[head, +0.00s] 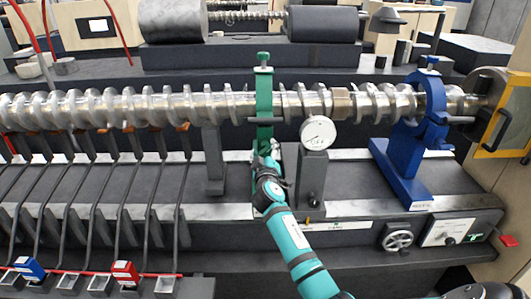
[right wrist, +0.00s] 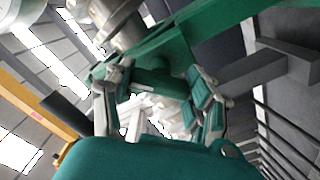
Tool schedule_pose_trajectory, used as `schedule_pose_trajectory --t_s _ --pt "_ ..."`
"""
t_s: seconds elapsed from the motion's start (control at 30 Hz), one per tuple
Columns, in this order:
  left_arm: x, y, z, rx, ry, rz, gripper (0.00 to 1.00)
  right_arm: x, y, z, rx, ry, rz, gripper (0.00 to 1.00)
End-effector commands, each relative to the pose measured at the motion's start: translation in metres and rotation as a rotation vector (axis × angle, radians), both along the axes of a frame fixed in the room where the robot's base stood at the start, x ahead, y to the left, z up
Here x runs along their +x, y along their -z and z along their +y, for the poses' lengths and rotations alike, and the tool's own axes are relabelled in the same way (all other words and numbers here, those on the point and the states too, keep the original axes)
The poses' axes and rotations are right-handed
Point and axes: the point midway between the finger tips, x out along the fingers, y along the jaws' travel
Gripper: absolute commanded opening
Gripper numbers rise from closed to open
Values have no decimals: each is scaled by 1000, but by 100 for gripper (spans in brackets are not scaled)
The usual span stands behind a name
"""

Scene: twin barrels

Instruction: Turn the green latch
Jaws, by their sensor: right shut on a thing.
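The green latch (head: 264,100) is an upright green bar with a knob on top, standing across the long metal screw shaft (head: 190,105). My right gripper (head: 266,168) is at the latch's lower end, below the shaft, with its teal arm coming up from the bottom. In the right wrist view, the two fingers of the right gripper (right wrist: 160,88) stand on either side of a green part of the latch (right wrist: 155,80) and are shut on it. The exact finger contact is partly hidden. My left gripper is not in view.
A round white dial (head: 318,132) on a grey post stands just right of the latch. A blue stand (head: 408,150) holds the shaft farther right. A handwheel (head: 397,240) is on the front panel. Several dark curved rods fill the left side.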

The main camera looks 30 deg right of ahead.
Motion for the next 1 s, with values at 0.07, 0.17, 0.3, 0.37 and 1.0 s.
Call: schedule_pose_trajectory --t_s 0.07,0.17,0.3,0.37,1.0 --pt "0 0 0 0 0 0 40 0 0 0 -65 -1 39 22" --pt "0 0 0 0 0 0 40 0 0 0 -145 -1 90 22" --pt "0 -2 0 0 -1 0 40 0 0 0 -260 -1 159 22" --pt "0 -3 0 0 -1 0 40 0 0 0 -308 -1 189 22" --pt "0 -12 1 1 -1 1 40 0 1 0 -668 -1 411 22"
